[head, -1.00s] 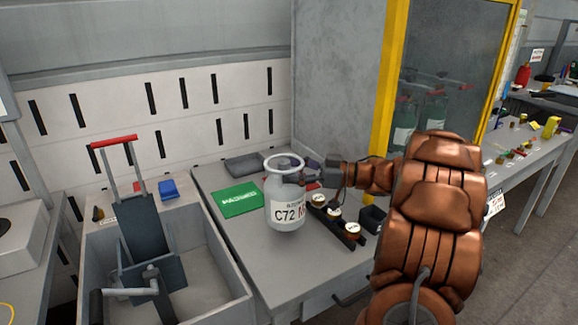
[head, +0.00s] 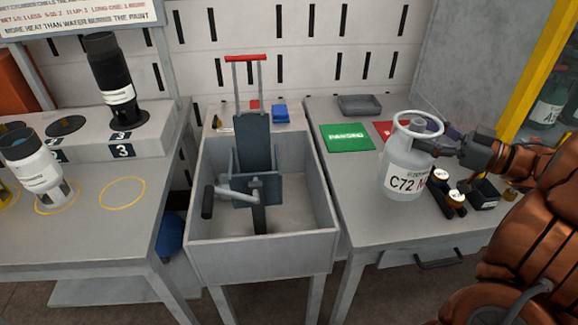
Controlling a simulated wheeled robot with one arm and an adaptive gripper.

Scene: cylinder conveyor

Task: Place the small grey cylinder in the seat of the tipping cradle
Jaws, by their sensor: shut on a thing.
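The small grey cylinder (head: 401,170), with a ring collar on top and a label reading C72, is upright at the left part of the right-hand table. My gripper (head: 432,146) is shut on it near its neck, coming from the right; the fingertips are partly hidden behind the collar. I cannot tell whether its base touches the table. The tipping cradle (head: 253,145) stands in a grey sink-like box left of the cylinder. It has a dark back plate, a red-topped handle and a lever with a dark grip. Its seat (head: 268,190) shows empty.
The box's walls (head: 262,255) surround the cradle. A green card (head: 347,137), a grey tray (head: 360,105) and a dark rack with round caps (head: 449,199) lie on the right table (head: 372,222). A black cylinder (head: 108,80) and a white cylinder (head: 36,168) stand at left.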

